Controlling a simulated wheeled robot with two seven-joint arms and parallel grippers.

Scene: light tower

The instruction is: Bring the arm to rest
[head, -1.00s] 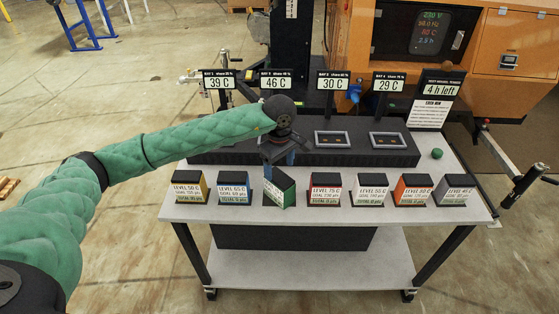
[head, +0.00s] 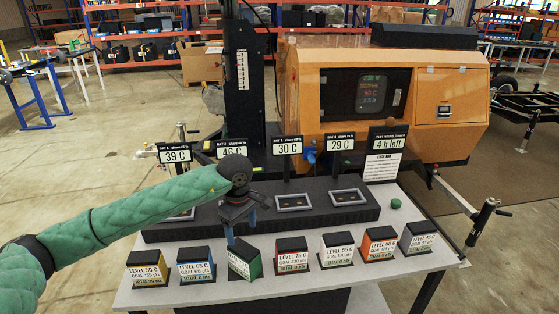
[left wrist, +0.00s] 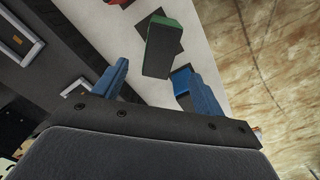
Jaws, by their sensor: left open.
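My left arm comes in from the left, green and padded. Its gripper (head: 241,226) hangs above the cart, just over the green block (head: 243,259). In the left wrist view its two blue fingers (left wrist: 152,88) stand apart, with nothing between them. The green block (left wrist: 161,47) lies beyond the fingertips there, apart from them, and looks turned against its dark base patch. In the head view it is also askew compared with the other blocks. My right gripper is not in view.
Several labelled blocks, such as the red one (head: 292,256) and yellow one (head: 147,270), stand in a row on the grey cart top (head: 330,287). Behind them is a black bay strip (head: 293,202) with temperature signs (head: 288,145). A green ball (head: 396,203) sits at right.

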